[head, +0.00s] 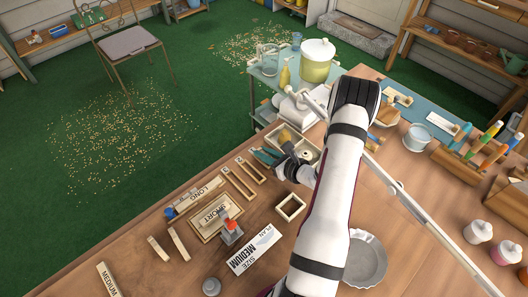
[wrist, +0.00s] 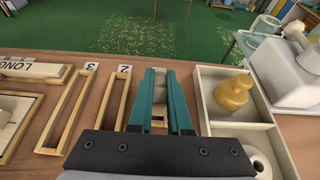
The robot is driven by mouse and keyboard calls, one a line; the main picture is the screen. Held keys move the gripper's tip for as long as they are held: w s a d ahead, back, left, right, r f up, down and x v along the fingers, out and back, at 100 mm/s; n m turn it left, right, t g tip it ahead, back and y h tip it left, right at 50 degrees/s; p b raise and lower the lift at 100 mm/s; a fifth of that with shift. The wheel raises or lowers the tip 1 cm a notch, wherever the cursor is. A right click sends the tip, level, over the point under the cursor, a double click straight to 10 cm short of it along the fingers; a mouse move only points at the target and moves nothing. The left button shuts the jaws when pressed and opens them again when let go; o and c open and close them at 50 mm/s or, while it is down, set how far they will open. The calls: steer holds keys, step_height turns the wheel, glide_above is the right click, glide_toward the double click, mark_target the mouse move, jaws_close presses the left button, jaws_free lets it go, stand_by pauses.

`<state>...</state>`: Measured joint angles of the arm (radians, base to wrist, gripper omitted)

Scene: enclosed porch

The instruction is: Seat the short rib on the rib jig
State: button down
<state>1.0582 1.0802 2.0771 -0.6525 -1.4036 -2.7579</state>
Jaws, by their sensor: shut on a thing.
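My gripper (head: 268,156) is low over the bench, in front of the divided tray. In the wrist view its teal fingers (wrist: 158,100) are close together on a narrow pale piece (wrist: 159,83). The piece is mostly hidden, and I cannot tell whether it is the short rib. A framed wooden board (head: 237,211) with SHORT lettering (head: 216,214) lies left of my gripper. I cannot tell which thing is the rib jig. Two narrow wooden frames, marked 3 (wrist: 68,110) and 2 (wrist: 111,108), lie left of the fingers in the wrist view.
A divided tray (wrist: 237,127) with a yellow knobbed piece (wrist: 234,92) stands close on the right. A LONG block (head: 203,191), a red and grey device (head: 231,231), a MEDIUM plan card (head: 255,249) and a small square frame (head: 291,207) also lie on the bench.

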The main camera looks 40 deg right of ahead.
steer(key=shift+f, duration=0.5)
steer(key=shift+c, duration=0.6)
jaws_free()
stand_by(0.3)
steer(key=shift+s+r, duration=1)
steer(key=shift+s, duration=0.15)
steer(key=shift+s+r, duration=0.95)
steer(key=shift+s, duration=0.2)
